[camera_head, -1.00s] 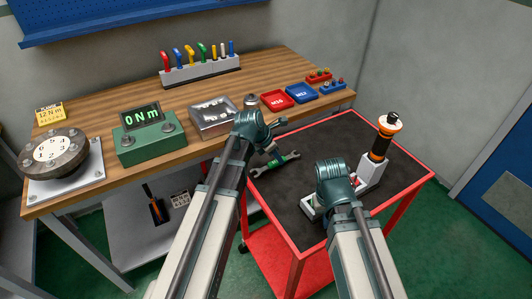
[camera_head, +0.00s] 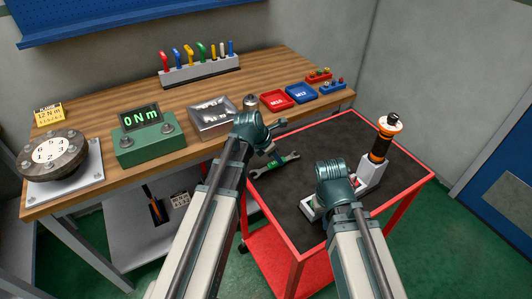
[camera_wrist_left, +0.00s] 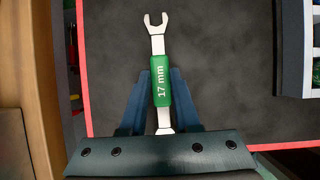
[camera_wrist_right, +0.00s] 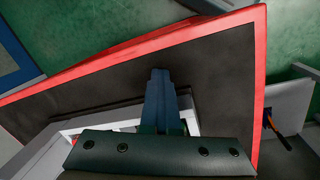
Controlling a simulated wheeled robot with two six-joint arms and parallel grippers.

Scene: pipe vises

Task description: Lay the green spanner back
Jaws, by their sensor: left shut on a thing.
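The green spanner (camera_head: 275,166) has bare metal ends and a green grip marked 17 mm, and is at the left end of the cart's black top. My left gripper (camera_wrist_left: 161,80) is shut on its grip, as the left wrist view shows the spanner (camera_wrist_left: 161,92) between the two fingers, open end pointing away. I cannot tell whether the spanner touches the cart top. My right gripper (camera_wrist_right: 160,75) looks shut, with nothing seen between its fingers; it is over the cart, and its own wrist hides its fingers in the head view.
The red-edged cart (camera_head: 409,163) has a bare black middle. A white stand holds an orange-and-black tool (camera_head: 381,145) at right.

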